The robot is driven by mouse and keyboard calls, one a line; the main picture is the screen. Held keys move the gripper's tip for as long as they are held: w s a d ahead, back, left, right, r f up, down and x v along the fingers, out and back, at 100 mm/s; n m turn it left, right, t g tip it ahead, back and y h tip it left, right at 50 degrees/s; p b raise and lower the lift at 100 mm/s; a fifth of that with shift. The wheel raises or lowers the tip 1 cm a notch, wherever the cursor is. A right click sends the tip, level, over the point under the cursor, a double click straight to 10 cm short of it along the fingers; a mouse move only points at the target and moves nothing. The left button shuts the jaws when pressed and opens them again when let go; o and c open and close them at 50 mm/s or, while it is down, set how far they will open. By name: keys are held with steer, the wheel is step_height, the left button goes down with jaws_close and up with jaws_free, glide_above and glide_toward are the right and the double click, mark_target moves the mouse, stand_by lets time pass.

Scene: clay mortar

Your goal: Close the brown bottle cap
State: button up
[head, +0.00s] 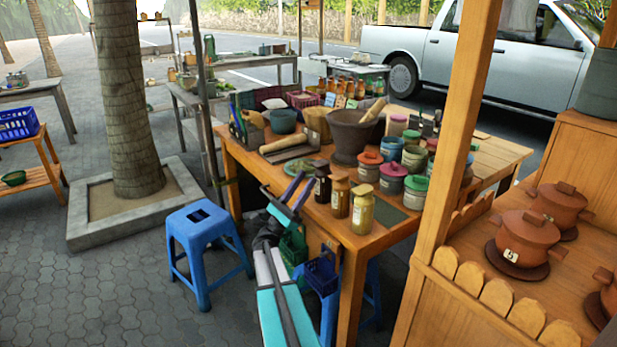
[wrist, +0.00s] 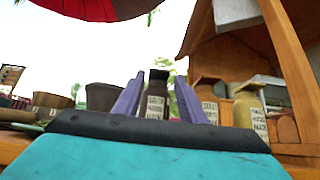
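The dark brown bottle (head: 322,185) stands upright near the left front edge of the wooden table. In the wrist view the brown bottle (wrist: 155,105) has a white label and a black cap (wrist: 159,75) at its top. Whether the cap is fully closed is too small to tell. My gripper (head: 308,178) is just left of the bottle at the table's edge. Its purple fingers (wrist: 158,96) are spread and empty, with the bottle showing between them in the wrist view. Contact with the bottle cannot be made out.
Two amber and yellowish jars (head: 340,197) (head: 362,210) stand close to the right of the bottle. A rolling pin (head: 287,142), a large mortar (head: 353,133) and several lidded jars (head: 391,179) crowd the table behind. A blue stool (head: 203,222) stands on the left.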

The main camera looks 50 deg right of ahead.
steer(key=v, duration=1)
steer(key=shift+w+r, duration=0.1)
